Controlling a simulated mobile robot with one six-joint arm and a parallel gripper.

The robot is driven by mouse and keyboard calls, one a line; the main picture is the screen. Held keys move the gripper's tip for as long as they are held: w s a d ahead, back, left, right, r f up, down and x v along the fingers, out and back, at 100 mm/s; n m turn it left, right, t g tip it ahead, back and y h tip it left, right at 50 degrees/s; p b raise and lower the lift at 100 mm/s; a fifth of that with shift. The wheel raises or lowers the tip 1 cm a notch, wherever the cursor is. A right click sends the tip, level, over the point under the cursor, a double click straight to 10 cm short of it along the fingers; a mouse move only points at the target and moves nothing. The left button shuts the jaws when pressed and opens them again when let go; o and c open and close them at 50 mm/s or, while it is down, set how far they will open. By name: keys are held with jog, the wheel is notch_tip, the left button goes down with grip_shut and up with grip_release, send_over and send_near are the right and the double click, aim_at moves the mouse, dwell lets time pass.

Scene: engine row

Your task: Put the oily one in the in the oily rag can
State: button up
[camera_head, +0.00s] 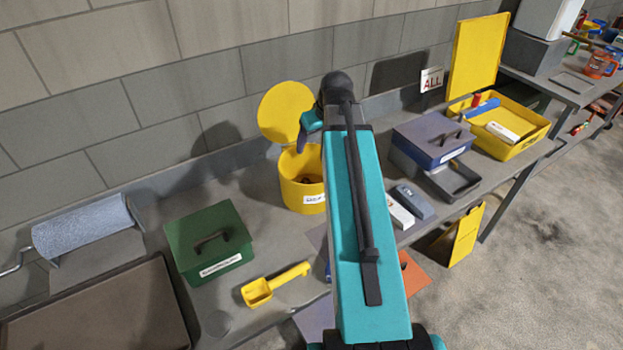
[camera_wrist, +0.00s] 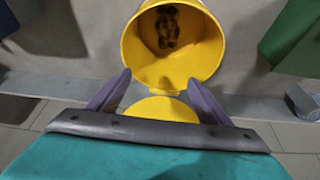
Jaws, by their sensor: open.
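The yellow can (camera_head: 302,195) stands on the bench against the wall, with its round yellow lid (camera_head: 287,112) raised behind it. A white label is on its front. In the wrist view the can (camera_wrist: 187,68) is seen into from above, and a dark brown, crumpled rag-like thing (camera_wrist: 167,27) lies inside at the bottom. My gripper (camera_wrist: 159,76) is open and empty, its two purple fingers apart above the can near the lid side. In the head view my arm hides part of the can and most of the gripper.
A green lidded box (camera_head: 208,240) and a yellow scoop (camera_head: 272,284) are to the left. A paper roll (camera_head: 82,228) and a dark tray (camera_head: 95,312) are farther left. A blue-grey box (camera_head: 432,138) and a yellow tray (camera_head: 520,145) are to the right.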

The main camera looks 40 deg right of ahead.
jog(key=shift+r, duration=0.15)
jog(key=b+v, duration=0.3)
jog(key=v, duration=1)
jog(key=shift+r, duration=0.2)
jog(key=shift+s, duration=0.15)
dwell(1.3)
